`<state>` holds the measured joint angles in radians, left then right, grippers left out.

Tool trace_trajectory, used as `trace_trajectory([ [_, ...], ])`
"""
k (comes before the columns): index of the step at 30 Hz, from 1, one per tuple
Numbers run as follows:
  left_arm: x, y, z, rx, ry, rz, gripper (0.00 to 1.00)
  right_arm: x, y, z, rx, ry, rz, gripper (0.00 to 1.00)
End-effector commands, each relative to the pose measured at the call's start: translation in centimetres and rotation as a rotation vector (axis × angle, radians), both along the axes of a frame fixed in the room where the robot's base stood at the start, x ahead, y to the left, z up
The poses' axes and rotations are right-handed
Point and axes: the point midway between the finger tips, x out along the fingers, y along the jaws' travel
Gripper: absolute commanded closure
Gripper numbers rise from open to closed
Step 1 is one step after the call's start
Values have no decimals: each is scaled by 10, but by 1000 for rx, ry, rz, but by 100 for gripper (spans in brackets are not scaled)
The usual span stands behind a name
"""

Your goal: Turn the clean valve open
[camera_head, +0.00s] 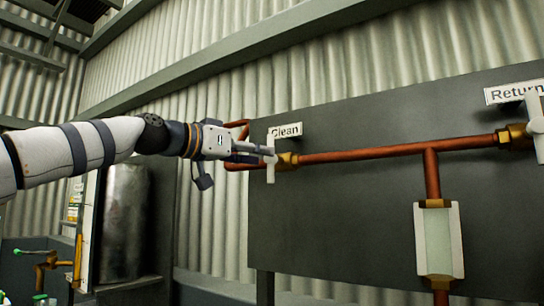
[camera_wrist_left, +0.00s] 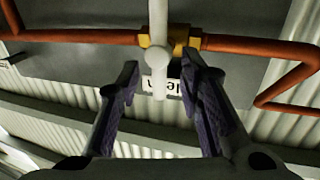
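The clean valve has a white handle (camera_head: 270,165) standing upright on a brass body (camera_head: 288,161), by the "Clean" label (camera_head: 285,130). My left gripper (camera_head: 262,151) reaches it from the left, its fingertips close to the handle. In the left wrist view the two fingers of my left gripper (camera_wrist_left: 160,75) are spread apart. The white handle (camera_wrist_left: 158,60) lines up with the gap between them, and the fingers do not appear closed on it. Whether a fingertip touches it I cannot tell. The brass body (camera_wrist_left: 182,40) lies behind. My right gripper is not in view.
A copper pipe (camera_head: 365,153) runs right along the dark panel (camera_head: 350,220) to a second valve (camera_head: 536,122) by the "Return" label (camera_head: 512,92). A sight glass (camera_head: 438,240) hangs below. A metal cylinder (camera_head: 122,220) stands at the left.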

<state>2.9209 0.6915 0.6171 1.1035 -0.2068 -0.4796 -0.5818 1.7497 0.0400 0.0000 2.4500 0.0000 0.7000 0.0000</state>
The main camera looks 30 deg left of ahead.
Motion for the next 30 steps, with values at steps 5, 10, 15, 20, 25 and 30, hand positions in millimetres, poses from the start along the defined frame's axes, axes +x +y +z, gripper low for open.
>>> trace_trajectory([
  [5,31,-14,-1,-1,1,-2,66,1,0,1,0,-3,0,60],
  [10,40,-18,0,-4,0,-3,66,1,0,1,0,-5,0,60],
  [15,40,-18,0,-4,1,-4,66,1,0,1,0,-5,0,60],
  [20,40,-18,-1,-4,2,-4,94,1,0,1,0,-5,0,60],
  [25,40,-19,-1,-4,3,-6,100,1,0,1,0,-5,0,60],
  [30,40,-19,-2,-19,7,-8,100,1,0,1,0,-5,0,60],
])
